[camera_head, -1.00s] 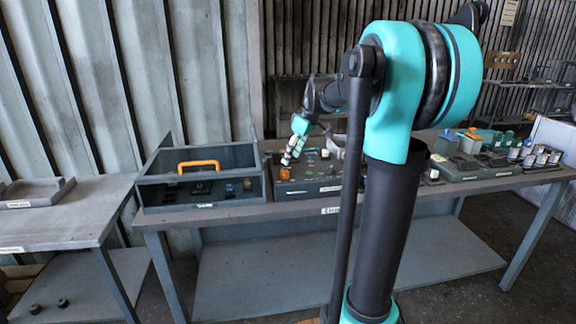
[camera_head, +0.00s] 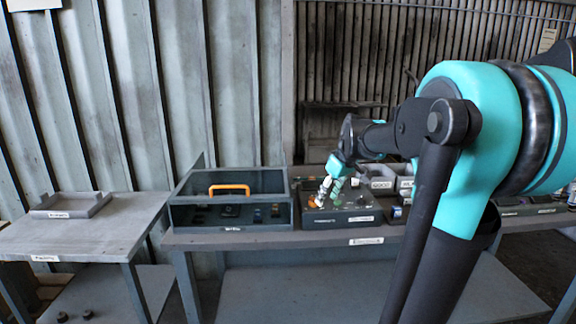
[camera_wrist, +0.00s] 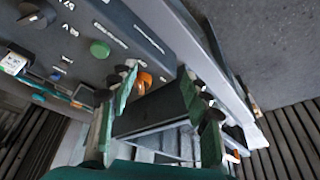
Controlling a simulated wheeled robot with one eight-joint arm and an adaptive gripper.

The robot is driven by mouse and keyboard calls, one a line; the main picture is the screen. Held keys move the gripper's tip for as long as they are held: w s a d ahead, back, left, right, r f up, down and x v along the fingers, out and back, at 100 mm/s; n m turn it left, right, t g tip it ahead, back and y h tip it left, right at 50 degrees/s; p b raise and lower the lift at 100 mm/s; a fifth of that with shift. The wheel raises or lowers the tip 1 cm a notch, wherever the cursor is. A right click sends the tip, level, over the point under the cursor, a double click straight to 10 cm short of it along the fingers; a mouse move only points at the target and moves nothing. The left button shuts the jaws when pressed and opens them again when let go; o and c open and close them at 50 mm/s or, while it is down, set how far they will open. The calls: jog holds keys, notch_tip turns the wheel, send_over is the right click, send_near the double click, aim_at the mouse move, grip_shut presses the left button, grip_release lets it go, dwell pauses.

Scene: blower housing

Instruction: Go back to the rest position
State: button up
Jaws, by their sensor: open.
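My gripper (camera_head: 328,190) hangs at the end of my teal and black arm, above the left part of a dark grey control box (camera_head: 345,217) on the long bench. In the wrist view my gripper (camera_wrist: 160,92) has its green fingers spread, with no object held between them. The control box panel (camera_wrist: 130,20) fills the upper left there, with a green button (camera_wrist: 99,49) and a black knob (camera_wrist: 36,17). An orange part (camera_wrist: 145,80) shows just beyond the fingers. I cannot tell whether a finger touches the panel.
A grey housing with an orange handle (camera_head: 229,187) stands left of the control box. A shallow grey tray (camera_head: 70,205) lies on the left table (camera_head: 90,243). The bench's right part is largely behind my arm. A gap separates the two tables.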

jog(key=s+f+m+h, duration=0.2)
jog(key=s+f+m, duration=0.5)
jog(key=s+f, duration=1.4)
jog(key=shift+s+d+t+h, duration=0.3)
jog(key=shift+s+d+t, duration=0.1)
jog(key=shift+s, duration=0.2)
jog(key=shift+o, duration=0.3)
jog(key=shift+r, duration=0.1)
